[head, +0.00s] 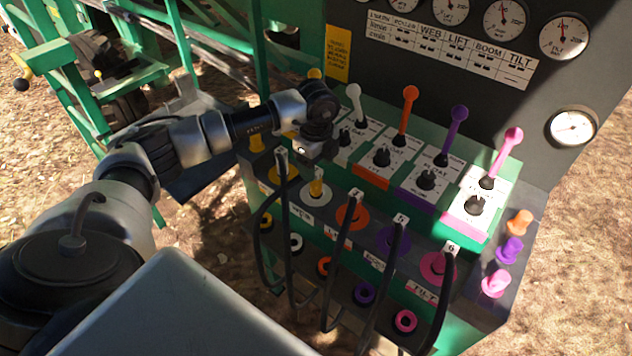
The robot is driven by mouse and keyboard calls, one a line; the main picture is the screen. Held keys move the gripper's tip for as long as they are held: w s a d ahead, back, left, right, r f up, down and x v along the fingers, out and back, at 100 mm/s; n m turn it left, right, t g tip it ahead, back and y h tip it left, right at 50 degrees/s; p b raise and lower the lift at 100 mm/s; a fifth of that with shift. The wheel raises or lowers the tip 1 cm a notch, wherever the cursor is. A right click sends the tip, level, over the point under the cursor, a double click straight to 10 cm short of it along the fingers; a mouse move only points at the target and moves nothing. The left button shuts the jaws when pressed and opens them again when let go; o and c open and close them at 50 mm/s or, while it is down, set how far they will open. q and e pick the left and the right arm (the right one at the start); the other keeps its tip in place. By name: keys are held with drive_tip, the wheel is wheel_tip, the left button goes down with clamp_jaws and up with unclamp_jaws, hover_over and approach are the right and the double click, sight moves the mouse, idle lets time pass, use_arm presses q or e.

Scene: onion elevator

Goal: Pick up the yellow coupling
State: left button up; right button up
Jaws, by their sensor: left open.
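My left gripper (316,150) reaches in from the left over the front of the control panel, pointing down. It is open and seen from above, so the space between its fingers is mostly hidden. A small upright yellow piece (316,187), which looks like a coupling, stands in a white ring on the panel's upper ledge just below the gripper. They appear apart. Another yellow piece (257,143) stands at the panel's left end, left of the gripper. I cannot tell for certain which is the yellow coupling. My right gripper is out of view.
Black hoses (341,240) hang in loops before the panel. Levers with white, orange, purple (458,113) and pink knobs rise behind the gripper. Orange, purple and pink couplings (496,283) stand on the right side shelf. Coloured ports line the lower ledge. Green machine frames stand at left.

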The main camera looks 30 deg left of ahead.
sight(316, 186)
use_arm(q)
drive_tip(key=shift+a+f+p, duration=0.1)
drive_tip(key=shift+f+p, duration=0.2)
drive_tip(key=shift+f, duration=1.6)
clamp_jaws()
